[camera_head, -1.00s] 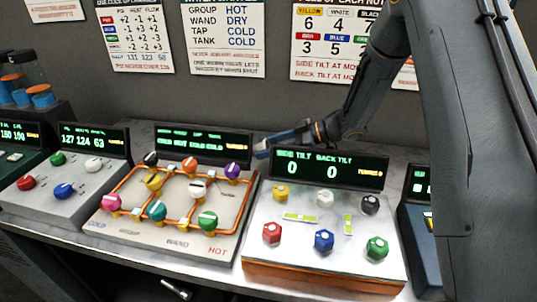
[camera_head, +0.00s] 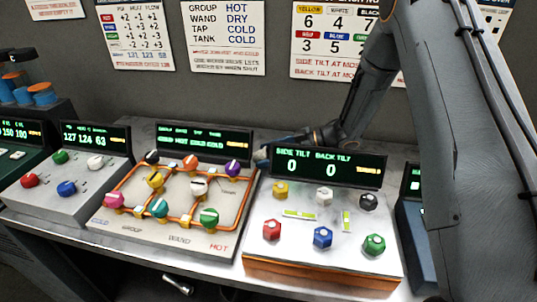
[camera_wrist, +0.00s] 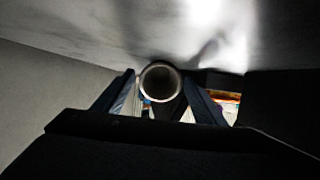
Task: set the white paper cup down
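My gripper (camera_wrist: 160,88) shows in the wrist view with one finger on each side of the white paper cup (camera_wrist: 160,65). The cup's round, pale rim and dark inside face the camera. The fingers appear closed on the cup's sides, though the contact itself is in shadow. In the head view my gripper is low behind the side tilt and back tilt display (camera_head: 328,167), mostly hidden by it. The cup cannot be made out there. Whether the cup's base touches the metal tabletop (camera_wrist: 100,30) cannot be told.
The tilt panel (camera_head: 340,230) with coloured knobs stands in front of my gripper. The piping panel (camera_head: 135,222) is to its left, and a grey panel (camera_head: 45,190) stands farther left. The grey wall (camera_head: 290,105) with charts rises behind. A bare metal strip lies behind the displays.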

